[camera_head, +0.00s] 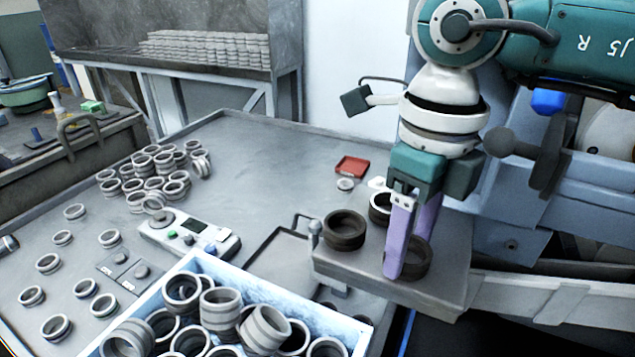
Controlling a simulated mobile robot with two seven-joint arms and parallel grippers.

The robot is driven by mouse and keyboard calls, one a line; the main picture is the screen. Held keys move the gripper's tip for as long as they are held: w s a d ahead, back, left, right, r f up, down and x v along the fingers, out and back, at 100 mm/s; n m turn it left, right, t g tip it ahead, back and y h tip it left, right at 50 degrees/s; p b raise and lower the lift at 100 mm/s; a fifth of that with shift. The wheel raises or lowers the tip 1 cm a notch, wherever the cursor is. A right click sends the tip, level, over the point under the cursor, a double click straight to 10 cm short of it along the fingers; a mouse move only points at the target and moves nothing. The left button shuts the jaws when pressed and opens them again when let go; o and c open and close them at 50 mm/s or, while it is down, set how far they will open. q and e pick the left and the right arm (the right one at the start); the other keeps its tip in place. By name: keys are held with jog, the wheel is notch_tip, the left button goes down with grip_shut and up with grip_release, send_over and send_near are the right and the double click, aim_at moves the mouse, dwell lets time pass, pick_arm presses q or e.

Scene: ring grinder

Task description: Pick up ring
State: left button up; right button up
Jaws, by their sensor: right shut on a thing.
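My right gripper (404,260) comes down from the upper right, its purple fingers pointing downward. It is shut on a dark ring (420,262) at the small grey stand (440,295); one finger shows in front of the ring's near left side. I cannot tell whether the ring still touches the stand. Another dark ring (344,232) sits on the stand to the left. A ring with a pale rim (380,204) is behind, partly hidden by the fingers. My left gripper is not in view.
A white-blue bin (330,322) full of rings stands at the front. Many loose rings (155,170) lie on the grey table at the left. A control box (188,235) and a red tray (352,166) are on the table. Table room behind the control box is clear.

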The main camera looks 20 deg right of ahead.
jog(key=shift+r, duration=0.15)
notch_tip(320, 180, up, 20)
jog(key=s+a+p, duration=0.1)
jog(key=s+a, duration=0.8)
jog(key=a, duration=0.1)
jog(key=shift+a, duration=0.3)
dwell(0.5)
